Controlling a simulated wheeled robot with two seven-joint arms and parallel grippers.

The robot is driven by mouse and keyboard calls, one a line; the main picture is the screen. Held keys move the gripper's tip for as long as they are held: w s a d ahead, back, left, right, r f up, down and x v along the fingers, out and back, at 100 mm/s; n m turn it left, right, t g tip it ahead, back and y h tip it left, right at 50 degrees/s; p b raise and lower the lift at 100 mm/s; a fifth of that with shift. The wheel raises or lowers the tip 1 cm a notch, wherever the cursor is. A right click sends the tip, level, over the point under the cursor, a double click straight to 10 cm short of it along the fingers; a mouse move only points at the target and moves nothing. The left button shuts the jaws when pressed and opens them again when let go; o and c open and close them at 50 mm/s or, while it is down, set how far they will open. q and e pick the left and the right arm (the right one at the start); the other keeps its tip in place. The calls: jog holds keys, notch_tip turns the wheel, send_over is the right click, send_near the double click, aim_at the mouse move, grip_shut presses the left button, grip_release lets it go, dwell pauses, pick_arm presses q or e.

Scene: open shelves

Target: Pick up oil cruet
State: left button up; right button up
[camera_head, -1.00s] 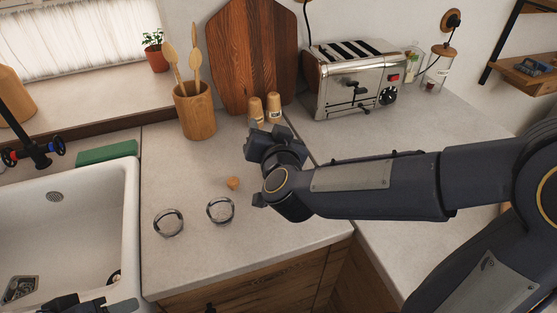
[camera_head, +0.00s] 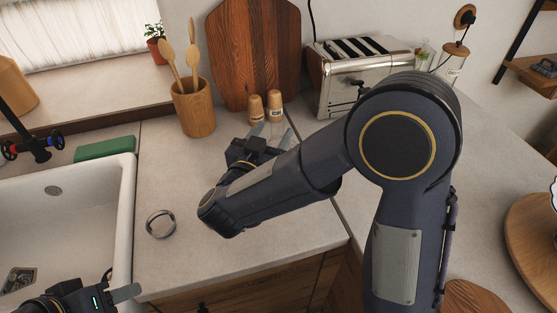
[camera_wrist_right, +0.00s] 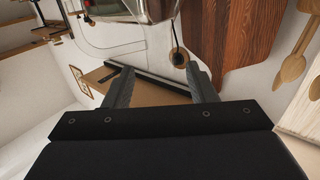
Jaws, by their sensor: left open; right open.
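A clear glass bottle with a wooden stopper (camera_head: 453,66) stands at the back right beside the toaster; I cannot tell whether it is the oil cruet. A smaller glass container with green contents (camera_head: 424,54) stands just left of it. My right gripper (camera_head: 271,140) is open and empty over the counter, in front of the shakers, well left of the bottle. Its two fingers also show apart in the right wrist view (camera_wrist_right: 162,86). My left gripper (camera_head: 118,285) is open at the lower left, by the sink's front corner.
A steel toaster (camera_head: 338,85), two wooden shakers (camera_head: 255,108), a utensil pot (camera_head: 196,112) and a cutting board (camera_head: 250,50) line the back. A metal ring (camera_head: 160,224) lies on the counter. The sink (camera_head: 122,200) is left; a round wooden board (camera_head: 525,225) is right.

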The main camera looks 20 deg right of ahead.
jog(key=x, duration=0.2)
jog(key=p+x, duration=0.1)
jog(key=x, duration=0.2)
jog(key=shift+w+d+f, duration=0.25)
jog(key=shift+w, duration=0.1)
grip_shut()
